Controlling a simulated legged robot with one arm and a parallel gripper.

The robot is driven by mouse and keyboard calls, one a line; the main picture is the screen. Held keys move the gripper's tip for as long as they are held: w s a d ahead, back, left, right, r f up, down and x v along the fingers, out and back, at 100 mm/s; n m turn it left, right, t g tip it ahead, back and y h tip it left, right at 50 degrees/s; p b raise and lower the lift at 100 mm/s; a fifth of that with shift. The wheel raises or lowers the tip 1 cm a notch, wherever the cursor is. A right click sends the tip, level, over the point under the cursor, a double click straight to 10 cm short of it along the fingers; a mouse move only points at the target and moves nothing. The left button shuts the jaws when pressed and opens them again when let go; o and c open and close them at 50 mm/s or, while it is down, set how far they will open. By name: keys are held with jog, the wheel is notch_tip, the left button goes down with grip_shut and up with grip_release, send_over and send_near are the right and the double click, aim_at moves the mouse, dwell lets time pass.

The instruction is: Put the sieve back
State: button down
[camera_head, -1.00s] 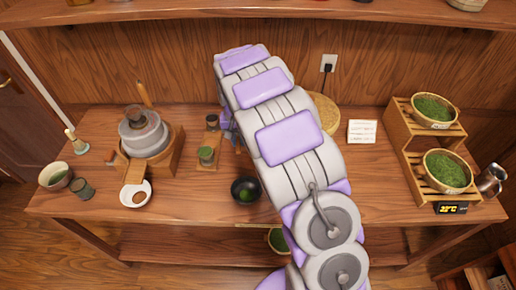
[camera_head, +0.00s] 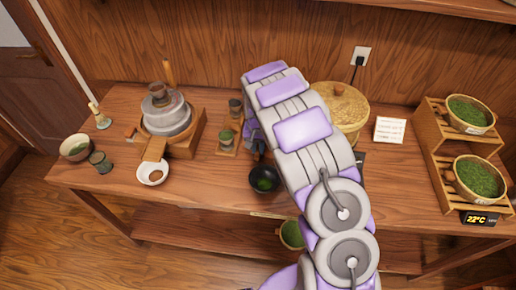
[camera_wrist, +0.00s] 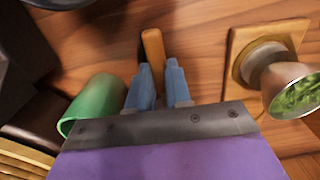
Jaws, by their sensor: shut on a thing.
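In the wrist view my gripper (camera_wrist: 160,75) has its two blue-grey fingers on either side of a slim wooden handle (camera_wrist: 152,45) and is shut on it. What the handle belongs to is not clear; no mesh shows on it. To the right, a metal cup-shaped vessel (camera_wrist: 294,88) with green contents stands on a wooden board (camera_wrist: 240,45); I cannot tell whether it is the sieve. In the head view a similar vessel (camera_head: 227,136) stands on a small board left of my arm, which largely hides my gripper.
A green cup (camera_wrist: 92,105) lies close left of my fingers. A black bowl (camera_head: 264,180) is near the table's front. A stone mill (camera_head: 166,116) stands left. A woven round container (camera_head: 343,103) stands behind my arm, and a tiered wooden rack (camera_head: 437,135) stands right.

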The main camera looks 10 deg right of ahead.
jog(key=shift+a, duration=0.2)
jog(key=shift+f, duration=0.15)
jog(key=c, duration=1.1)
grip_release()
jog(key=shift+d, duration=0.15)
jog(key=shift+o, duration=0.2)
notch_tip(320, 180, up, 12)
jog(key=p, duration=0.3)
jog(key=s+d+r, duration=0.3)
jog(key=s+r, duration=0.4)
jog(key=s, duration=0.1)
jog(key=s+r+n+g, duration=0.1)
jog(key=s+r, duration=0.2)
jog(key=s, duration=1.4)
jog(key=s+r+n, duration=0.2)
jog(key=s+r, duration=0.1)
jog(key=s, duration=1.5)
jog(key=shift+a+r+n+g, duration=0.3)
jog(key=shift+r+g, duration=0.1)
